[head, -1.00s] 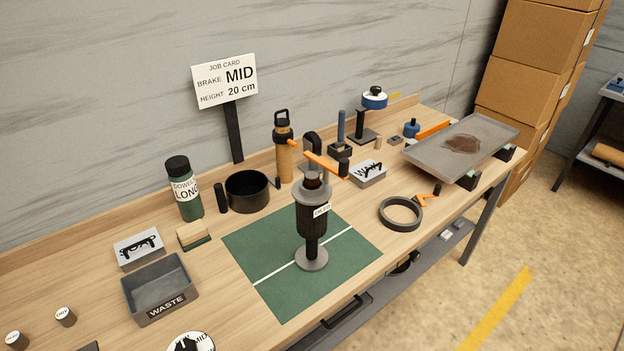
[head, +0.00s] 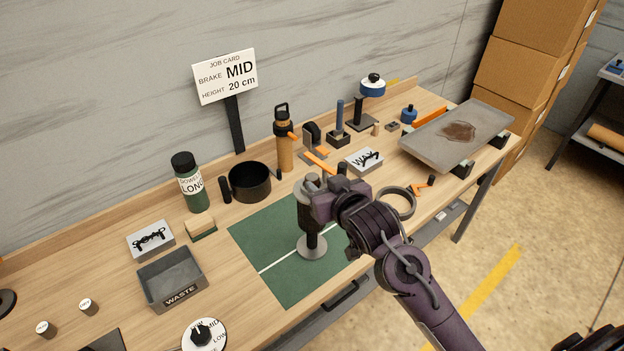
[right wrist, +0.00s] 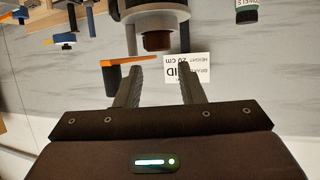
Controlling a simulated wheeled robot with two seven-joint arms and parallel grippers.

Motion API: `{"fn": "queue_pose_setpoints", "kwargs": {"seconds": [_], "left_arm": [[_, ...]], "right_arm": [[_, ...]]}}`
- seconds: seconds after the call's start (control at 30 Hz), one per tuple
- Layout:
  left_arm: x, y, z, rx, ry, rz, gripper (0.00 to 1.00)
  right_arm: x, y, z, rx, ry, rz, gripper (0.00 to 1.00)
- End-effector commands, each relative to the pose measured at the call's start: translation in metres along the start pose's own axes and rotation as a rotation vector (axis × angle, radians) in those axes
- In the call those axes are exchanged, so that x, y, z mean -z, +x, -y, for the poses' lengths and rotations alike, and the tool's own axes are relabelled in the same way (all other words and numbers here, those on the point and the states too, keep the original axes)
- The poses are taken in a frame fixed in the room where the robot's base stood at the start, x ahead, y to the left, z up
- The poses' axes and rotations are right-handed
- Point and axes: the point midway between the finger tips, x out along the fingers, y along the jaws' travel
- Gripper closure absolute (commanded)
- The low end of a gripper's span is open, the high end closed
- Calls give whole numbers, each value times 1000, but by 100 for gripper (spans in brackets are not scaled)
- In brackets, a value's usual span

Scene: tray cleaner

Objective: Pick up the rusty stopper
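The rusty stopper (right wrist: 157,41) is a short brown cylinder set in the grey collar of the upright dark device (head: 311,246) on the green mat. In the head view my right gripper covers the device's upper part, and I cannot make out the stopper there. My right gripper (head: 316,193) is at the height of the device's top. In the right wrist view, which is upside down, my right gripper (right wrist: 159,72) has its two fingers apart with nothing between them. The stopper lies just beyond the fingertips, between their lines. My left gripper is out of view.
A black pot (head: 250,182), an orange bottle (head: 285,150) and a waste bin (head: 171,279) stand to the left.

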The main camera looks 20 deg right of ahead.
Motion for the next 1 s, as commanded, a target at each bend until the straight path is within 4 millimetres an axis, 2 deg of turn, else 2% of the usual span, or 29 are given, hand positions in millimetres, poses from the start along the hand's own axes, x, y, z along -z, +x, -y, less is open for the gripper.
{"fn": "queue_pose_setpoints", "kwargs": {"seconds": [0.2, 0.33, 0.63, 0.67, 0.87, 1.0], "left_arm": [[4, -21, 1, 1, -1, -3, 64], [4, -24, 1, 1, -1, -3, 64], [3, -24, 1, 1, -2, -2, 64], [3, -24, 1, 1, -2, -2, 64], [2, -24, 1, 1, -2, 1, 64], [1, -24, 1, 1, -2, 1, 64]], "right_arm": [[-4, 27, -2, -1, -1, 4, 65], [-5, 42, -2, -1, 0, 2, 65], [-8, 48, -1, -1, -1, 2, 65], [-8, 48, -1, -1, -1, 2, 66], [-8, 48, -2, -1, -1, 2, 92], [-8, 48, -2, -1, -1, 2, 94]]}}
